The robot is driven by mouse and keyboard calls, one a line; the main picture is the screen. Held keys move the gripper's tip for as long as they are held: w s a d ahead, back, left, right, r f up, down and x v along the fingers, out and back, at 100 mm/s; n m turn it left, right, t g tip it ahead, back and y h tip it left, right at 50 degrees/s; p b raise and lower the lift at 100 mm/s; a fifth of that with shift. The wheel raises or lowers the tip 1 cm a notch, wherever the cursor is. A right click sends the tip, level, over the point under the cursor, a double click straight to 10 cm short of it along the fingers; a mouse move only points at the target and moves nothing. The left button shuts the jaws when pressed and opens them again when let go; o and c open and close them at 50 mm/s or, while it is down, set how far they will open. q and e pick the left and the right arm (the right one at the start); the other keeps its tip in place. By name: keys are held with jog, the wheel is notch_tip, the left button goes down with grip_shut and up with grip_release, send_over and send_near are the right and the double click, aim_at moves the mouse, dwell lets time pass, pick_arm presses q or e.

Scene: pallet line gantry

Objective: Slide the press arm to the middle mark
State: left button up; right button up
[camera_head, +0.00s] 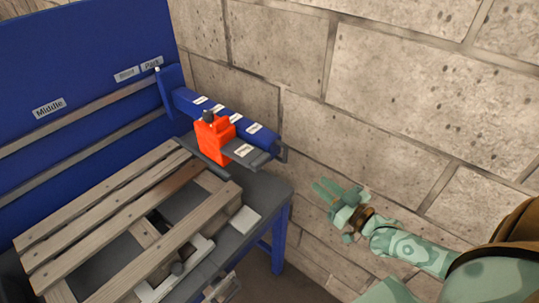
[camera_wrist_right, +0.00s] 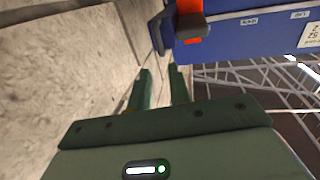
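The press arm (camera_head: 222,112) is a blue beam with white labels, reaching forward from the blue back panel at its right end, beside the Park label (camera_head: 151,64). A red block (camera_head: 212,140) with a dark knob sits on it. The Middle mark (camera_head: 48,107) is on the panel farther left. My right gripper (camera_head: 327,190) is open and empty, right of the arm's front end and apart from it. In the right wrist view the open fingers (camera_wrist_right: 162,72) point toward the blue beam (camera_wrist_right: 250,35) and red block (camera_wrist_right: 189,8). My left gripper is out of view.
A wooden slatted pallet (camera_head: 110,208) lies on the grey table (camera_head: 268,190) below the arm. Two rails (camera_head: 75,118) run along the panel. A stone block wall (camera_head: 400,110) stands close on the right.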

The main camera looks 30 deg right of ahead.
aim_at(286, 159)
jog(key=w+a, duration=0.1)
jog(key=w, duration=0.4)
jog(key=w+b, duration=0.1)
jog(key=w, duration=0.4)
jog(key=w+a+b, duration=0.1)
jog(key=w, duration=0.4)
jog(key=shift+w+a+f, duration=0.15)
jog(key=shift+w+a, duration=0.05)
jog(key=shift+a, duration=0.15)
jog(key=shift+w, duration=0.1)
grip_shut()
